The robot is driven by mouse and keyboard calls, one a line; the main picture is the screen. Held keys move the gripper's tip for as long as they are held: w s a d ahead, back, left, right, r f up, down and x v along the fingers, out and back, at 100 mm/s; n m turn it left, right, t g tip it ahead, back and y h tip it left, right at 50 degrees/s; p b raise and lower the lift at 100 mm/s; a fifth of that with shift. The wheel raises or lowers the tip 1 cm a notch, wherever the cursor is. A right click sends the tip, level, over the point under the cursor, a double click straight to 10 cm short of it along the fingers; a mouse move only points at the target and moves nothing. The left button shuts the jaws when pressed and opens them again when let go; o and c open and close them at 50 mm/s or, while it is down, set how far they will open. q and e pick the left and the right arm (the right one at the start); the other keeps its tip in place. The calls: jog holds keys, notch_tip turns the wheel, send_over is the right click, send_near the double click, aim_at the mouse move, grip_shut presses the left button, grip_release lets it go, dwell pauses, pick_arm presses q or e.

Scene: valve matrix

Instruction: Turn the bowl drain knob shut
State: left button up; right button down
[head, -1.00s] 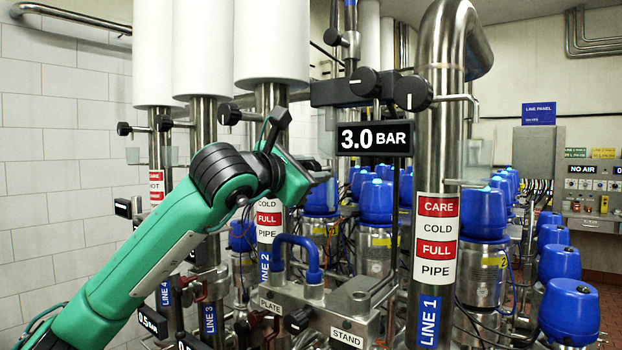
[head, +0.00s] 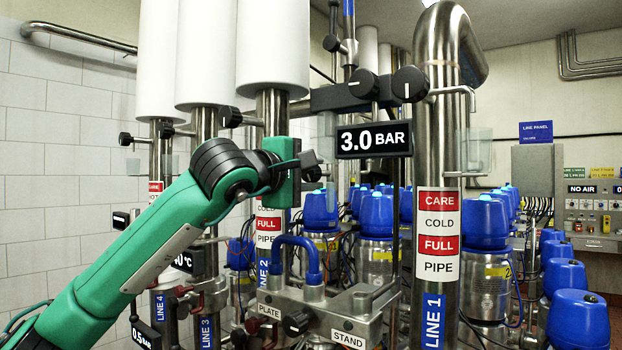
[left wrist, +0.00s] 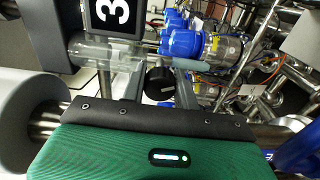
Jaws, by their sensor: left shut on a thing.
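My left gripper (head: 311,167) is at the end of the green arm, below and left of the 3.0 BAR display. In the left wrist view its two grey fingers (left wrist: 160,88) stand on either side of a round black knob (left wrist: 160,84) with a pale mark line, and they are shut on it. A clear glass tube (left wrist: 110,50) runs just beyond the fingers. In the head view the gripper hides this knob for the most part. No label naming it as the bowl drain shows. My right gripper is in neither view.
The 3.0 BAR display (head: 374,139) hangs close to the gripper's right. The LINE 1 pipe (head: 437,290) stands further right. Black knobs (head: 408,84) sit above, and the PLATE and STAND block (head: 325,312) lies below. Blue-capped housings (head: 376,215) crowd the back.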

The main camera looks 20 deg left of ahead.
pick_arm(q)
jog(key=shift+m, duration=0.9)
jog(key=shift+f+m, duration=0.1)
jog(key=shift+m, duration=1.4)
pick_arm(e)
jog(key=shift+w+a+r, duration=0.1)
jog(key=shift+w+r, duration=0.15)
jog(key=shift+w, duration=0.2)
pick_arm(q)
jog(key=shift+f, duration=0.1)
jog(key=o, duration=1)
